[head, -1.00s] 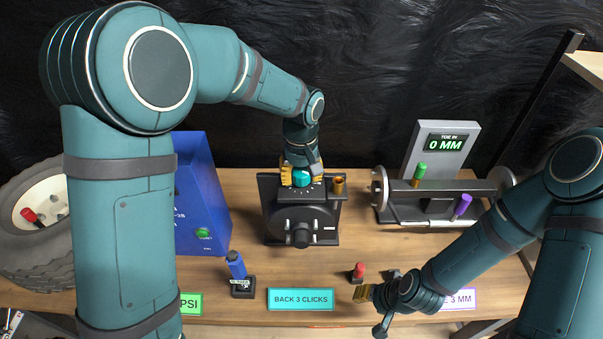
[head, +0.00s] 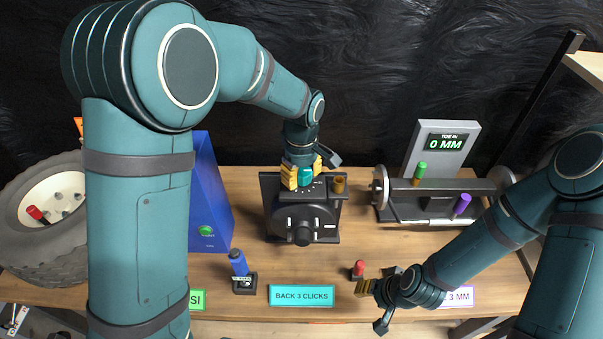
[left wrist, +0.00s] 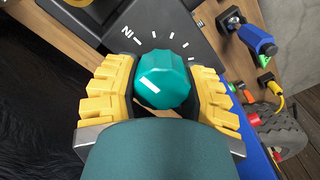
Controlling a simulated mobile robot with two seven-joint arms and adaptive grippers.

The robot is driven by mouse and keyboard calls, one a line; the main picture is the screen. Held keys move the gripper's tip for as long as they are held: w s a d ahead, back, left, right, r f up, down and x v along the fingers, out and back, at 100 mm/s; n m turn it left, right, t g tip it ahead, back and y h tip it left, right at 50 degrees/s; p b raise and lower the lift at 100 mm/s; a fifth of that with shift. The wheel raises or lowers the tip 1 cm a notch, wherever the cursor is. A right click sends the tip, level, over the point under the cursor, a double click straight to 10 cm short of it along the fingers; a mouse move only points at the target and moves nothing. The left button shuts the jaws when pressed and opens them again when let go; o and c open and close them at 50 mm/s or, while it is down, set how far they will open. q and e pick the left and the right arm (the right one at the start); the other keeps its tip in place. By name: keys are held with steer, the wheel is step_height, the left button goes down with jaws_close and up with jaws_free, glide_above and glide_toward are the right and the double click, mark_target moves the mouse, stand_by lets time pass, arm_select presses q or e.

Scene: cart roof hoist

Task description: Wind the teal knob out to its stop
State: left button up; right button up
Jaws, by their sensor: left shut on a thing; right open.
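The teal knob (head: 306,174) sits on top of a black block device (head: 301,212) at the middle of the bench. In the left wrist view the knob (left wrist: 164,80) is faceted, with a white pointer mark at its lower left. A dial of white ticks and the letters "IN" surrounds it. My left gripper (head: 303,175) is shut on the knob, a yellow finger on each side. My right gripper (head: 365,287) is open and empty, low over the bench's front edge, near a small red-topped peg (head: 358,268).
A teal sign (head: 301,296) reading "BACK 3 CLICKS" lies in front of the device. A blue-handled tool (head: 240,265) stands left, near a blue cabinet (head: 210,195) and tyre (head: 40,220). A toe gauge (head: 446,143) reading "0 MM" stands right.

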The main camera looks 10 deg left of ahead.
mark_target(301, 170)
arm_select(q)
steer(key=o, duration=1.2)
steer(key=shift+r, duration=0.1)
step_height(301, 170, up, 12)
steer(key=shift+f, duration=0.1)
steer(key=shift+s, duration=0.1)
